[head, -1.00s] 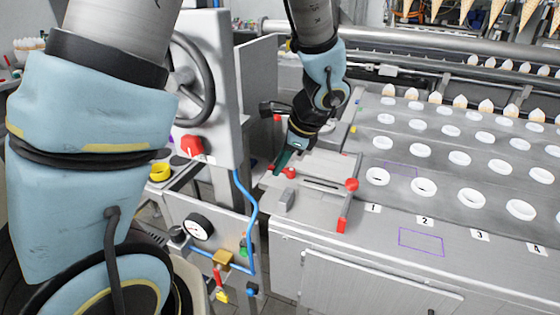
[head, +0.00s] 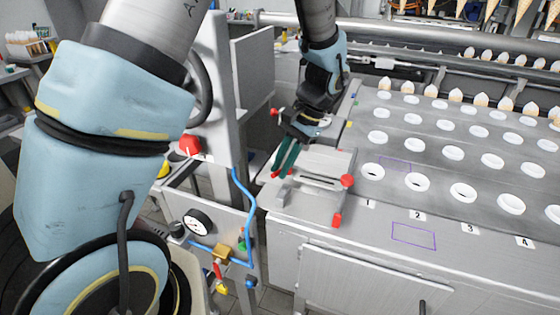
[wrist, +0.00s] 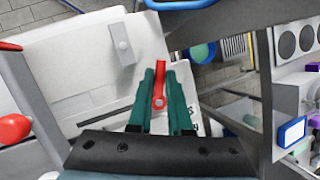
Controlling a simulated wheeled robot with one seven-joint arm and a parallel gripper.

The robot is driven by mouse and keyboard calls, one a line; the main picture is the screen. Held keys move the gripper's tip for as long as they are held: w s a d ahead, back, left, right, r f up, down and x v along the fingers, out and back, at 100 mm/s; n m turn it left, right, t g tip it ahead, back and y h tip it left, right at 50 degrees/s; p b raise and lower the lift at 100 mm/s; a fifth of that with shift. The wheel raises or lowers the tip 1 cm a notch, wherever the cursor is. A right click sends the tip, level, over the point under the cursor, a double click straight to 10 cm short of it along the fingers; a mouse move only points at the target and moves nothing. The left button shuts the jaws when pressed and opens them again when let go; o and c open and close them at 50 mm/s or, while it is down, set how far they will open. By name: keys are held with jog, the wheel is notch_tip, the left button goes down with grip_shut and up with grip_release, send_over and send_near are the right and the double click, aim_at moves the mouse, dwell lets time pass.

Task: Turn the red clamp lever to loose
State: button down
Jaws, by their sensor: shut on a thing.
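The red clamp lever (wrist: 159,67) shows in the wrist view between my two green fingers, with its round pivot (wrist: 158,103) nearer the palm. My gripper (wrist: 160,76) is shut on the lever. In the head view my gripper (head: 280,168) reaches down to the left edge of the grey fixture plate (head: 315,198). There the fingers hide most of the lever, and only a small red bit (head: 275,175) shows beside them.
A red ball knob (head: 347,180) and a red block (head: 337,220) sit at the fixture's right side. The plate with rows of white rings (head: 463,191) lies to the right. A gauge panel (head: 198,222) with a blue hose (head: 247,205) stands at left.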

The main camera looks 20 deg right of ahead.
jog(key=shift+s+d+n+g+p, duration=0.15)
jog(key=shift+n+g, duration=0.2)
jog(key=shift+n, duration=0.45)
jog(key=shift+s+d+n+g+p, duration=0.15)
jog(key=shift+n+g, duration=0.2)
jog(key=shift+n, duration=0.45)
jog(key=c, duration=0.8)
grip_release()
jog(key=shift+c, duration=0.2)
jog(key=b+v, duration=0.2)
jog(key=v, duration=0.9)
jog(key=shift+a+b, duration=0.15)
jog(key=shift+b, duration=0.25)
